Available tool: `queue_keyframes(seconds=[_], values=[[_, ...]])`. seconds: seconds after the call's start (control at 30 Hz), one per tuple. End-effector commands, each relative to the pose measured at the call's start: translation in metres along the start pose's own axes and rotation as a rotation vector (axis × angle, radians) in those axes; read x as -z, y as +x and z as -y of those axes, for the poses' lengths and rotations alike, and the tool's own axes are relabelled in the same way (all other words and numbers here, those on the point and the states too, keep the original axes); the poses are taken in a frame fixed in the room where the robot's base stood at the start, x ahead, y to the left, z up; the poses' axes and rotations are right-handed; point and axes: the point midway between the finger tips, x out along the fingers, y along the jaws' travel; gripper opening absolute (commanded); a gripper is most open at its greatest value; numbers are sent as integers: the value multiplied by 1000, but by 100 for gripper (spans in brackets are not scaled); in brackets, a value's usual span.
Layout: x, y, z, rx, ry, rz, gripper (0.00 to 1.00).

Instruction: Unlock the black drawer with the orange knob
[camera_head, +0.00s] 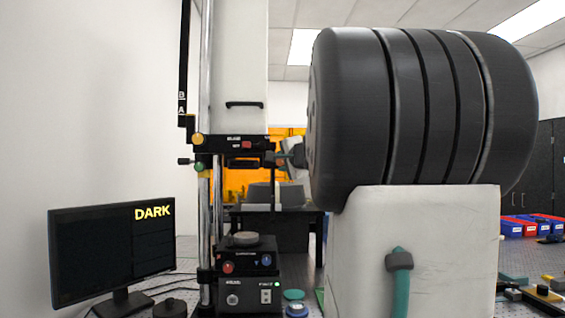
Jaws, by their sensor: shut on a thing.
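The orange knob (198,139) sits at the left end of a black carriage on the upright column, with a green knob (199,167) below it. The black drawer (245,155) appears as a dark slab low on this carriage, below a red button. My gripper (284,157) is small and partly hidden behind my own large dark arm link. It is at the right end of the carriage, apart from the orange knob. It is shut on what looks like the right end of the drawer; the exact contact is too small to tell.
A monitor (112,252) reading "DARK" stands at the left. A black control box (246,290) with a grey disc (246,240) on top is below the carriage. Blue and red bins (528,227) are at the far right. My arm blocks much of the right side.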

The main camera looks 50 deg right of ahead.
Motion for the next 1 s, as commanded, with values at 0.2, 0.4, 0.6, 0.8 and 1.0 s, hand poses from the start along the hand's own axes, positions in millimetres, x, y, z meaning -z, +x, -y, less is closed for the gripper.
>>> queue_keyframes(seconds=[0.2,0.4,0.6,0.8,1.0], values=[[0,0,-2,11,33,1,8],[-1,0,-2,12,37,2,8],[-1,0,-2,12,37,2,8],[-1,0,-1,13,36,1,52],[0,-2,-1,14,35,1,52]])
